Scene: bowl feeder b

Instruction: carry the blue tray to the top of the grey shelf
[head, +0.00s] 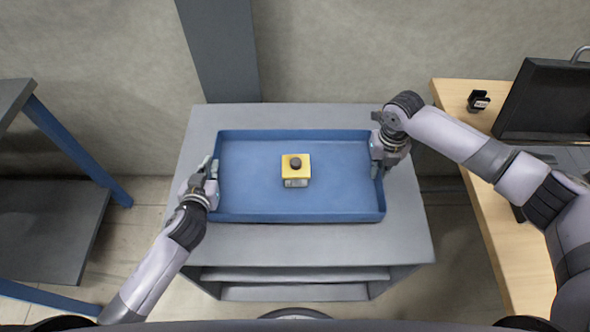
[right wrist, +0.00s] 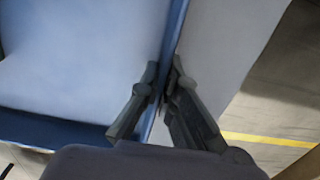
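The blue tray (head: 340,190) is over the top of the grey shelf (head: 300,245), inside its edges. It looks level and seems to rest there; a small gap beneath would be hard to see. My right gripper (head: 377,164) is at the tray's right wall. In the right wrist view, its fingers (right wrist: 165,70) straddle the tray wall (right wrist: 173,40), one inside and one outside, close against it. My left gripper (head: 211,167) is at the tray's left wall, fingertips at the rim; their grip is too small to make out.
A yellow box with a dark round top (head: 296,168) stands inside the tray. A wooden table (head: 480,225) with a dark case (head: 548,100) is on the right. A grey rack with blue legs (head: 75,150) is on the left. A grey post (head: 222,50) rises behind the shelf.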

